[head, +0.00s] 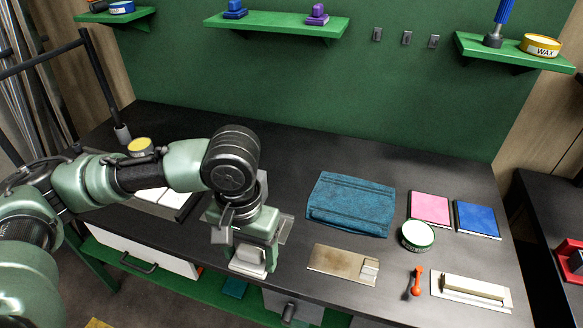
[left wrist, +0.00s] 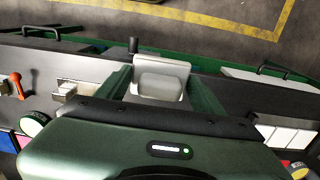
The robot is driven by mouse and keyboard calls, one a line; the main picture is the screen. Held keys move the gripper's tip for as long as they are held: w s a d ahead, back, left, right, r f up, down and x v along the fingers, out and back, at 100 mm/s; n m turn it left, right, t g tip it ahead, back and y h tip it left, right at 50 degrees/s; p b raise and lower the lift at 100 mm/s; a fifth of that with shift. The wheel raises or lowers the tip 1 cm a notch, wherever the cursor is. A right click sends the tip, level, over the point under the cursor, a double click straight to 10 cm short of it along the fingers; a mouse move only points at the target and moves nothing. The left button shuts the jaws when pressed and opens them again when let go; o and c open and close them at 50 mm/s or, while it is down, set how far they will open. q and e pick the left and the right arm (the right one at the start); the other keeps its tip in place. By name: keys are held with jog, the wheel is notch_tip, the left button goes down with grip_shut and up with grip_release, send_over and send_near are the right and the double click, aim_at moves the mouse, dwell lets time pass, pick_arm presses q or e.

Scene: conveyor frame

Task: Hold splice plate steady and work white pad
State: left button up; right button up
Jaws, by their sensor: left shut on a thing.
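My left gripper (head: 248,257) points down at the front edge of the dark bench, left of the blue cloth. It is shut on a pale block (left wrist: 158,87), seen between its two green fingers in the left wrist view. A flat whitish piece (left wrist: 160,63) shows just beyond the block; whether they are joined, I cannot tell. I cannot tell which piece is the white pad. My right gripper is not in view.
A folded blue cloth (head: 350,203), a green-rimmed tin (head: 417,236), a pink pad (head: 430,208), a blue pad (head: 477,219), an orange-handled tool (head: 416,281) and a white plate with a bar (head: 472,292) lie on the right. Bare bench (head: 310,150) is behind the cloth.

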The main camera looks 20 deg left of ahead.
pick_arm(q)
jog(key=w+d+f, duration=0.3)
jog(key=w+d, duration=0.1)
jog(key=d, duration=0.1)
jog(key=w+d+f, duration=0.3)
jog(key=w+d, duration=0.2)
jog(key=d, duration=0.1)
jog(key=w+d+f, duration=0.3)
jog(key=w+d, duration=0.2)
jog(key=d, duration=0.1)
jog(key=shift+w+f, duration=0.15)
jog(key=shift+f, duration=0.2)
jog(key=a, duration=0.5)
jog(key=shift+a+r, duration=0.15)
jog(key=shift+a, duration=0.15)
jog(key=shift+d+r, duration=0.1)
jog(key=shift+r, duration=0.5)
jog(key=shift+d+r, duration=0.15)
jog(key=shift+r, duration=0.25)
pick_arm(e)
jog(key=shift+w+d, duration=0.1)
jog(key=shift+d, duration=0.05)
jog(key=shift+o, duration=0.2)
